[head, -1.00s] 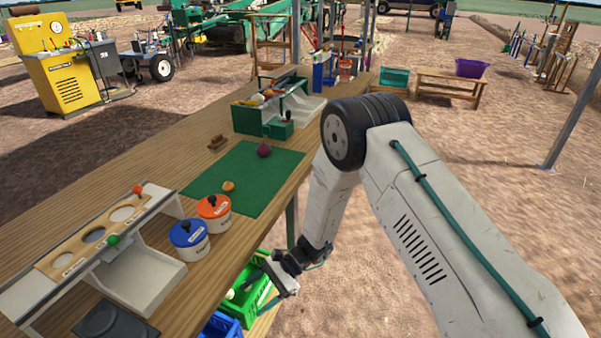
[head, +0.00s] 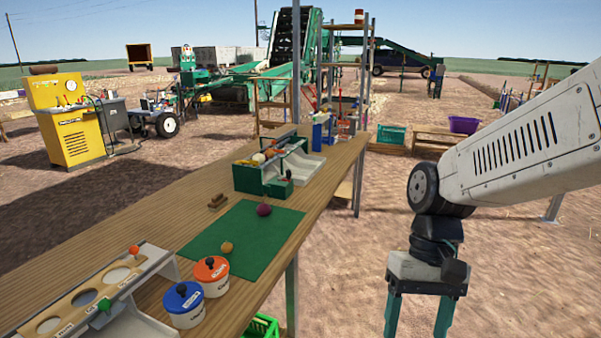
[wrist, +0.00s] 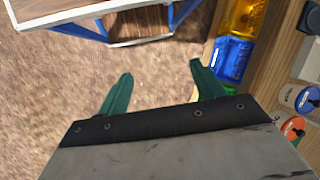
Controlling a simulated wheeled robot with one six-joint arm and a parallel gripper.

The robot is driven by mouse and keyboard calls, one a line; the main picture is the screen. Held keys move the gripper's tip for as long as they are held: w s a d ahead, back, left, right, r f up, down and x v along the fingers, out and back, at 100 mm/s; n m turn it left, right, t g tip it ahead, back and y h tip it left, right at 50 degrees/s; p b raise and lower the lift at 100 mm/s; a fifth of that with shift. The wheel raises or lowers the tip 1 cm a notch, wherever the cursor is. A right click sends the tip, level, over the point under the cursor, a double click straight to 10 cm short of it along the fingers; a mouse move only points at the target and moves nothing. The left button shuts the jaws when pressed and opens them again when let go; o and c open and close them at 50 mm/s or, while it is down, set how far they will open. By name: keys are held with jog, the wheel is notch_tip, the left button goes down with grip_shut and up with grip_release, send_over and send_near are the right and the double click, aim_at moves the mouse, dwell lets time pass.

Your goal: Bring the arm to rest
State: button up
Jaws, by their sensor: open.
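My gripper (head: 418,318) hangs at the lower right in the head view, pointing down, clear of the workbench (head: 120,205) and to its right. Its two green fingers are apart with nothing between them. In the wrist view the open fingers of my gripper (wrist: 158,85) show over bare dirt ground. My arm comes in from the right edge of the head view.
On the bench are a green mat (head: 245,235) with a red onion (head: 264,209), orange-lidded (head: 211,275) and blue-lidded (head: 184,303) tubs, and a sizing board (head: 85,300). A green crate (head: 262,327) sits lower beside the bench. Open ground lies right.

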jog(key=s+d+r+t+h, duration=0.1)
jog(key=s+d+r+t, duration=0.4)
jog(key=s+d+r, duration=0.3)
jog(key=shift+d+m+t+h, duration=0.3)
jog(key=shift+d, duration=0.05)
dwell(1.4)
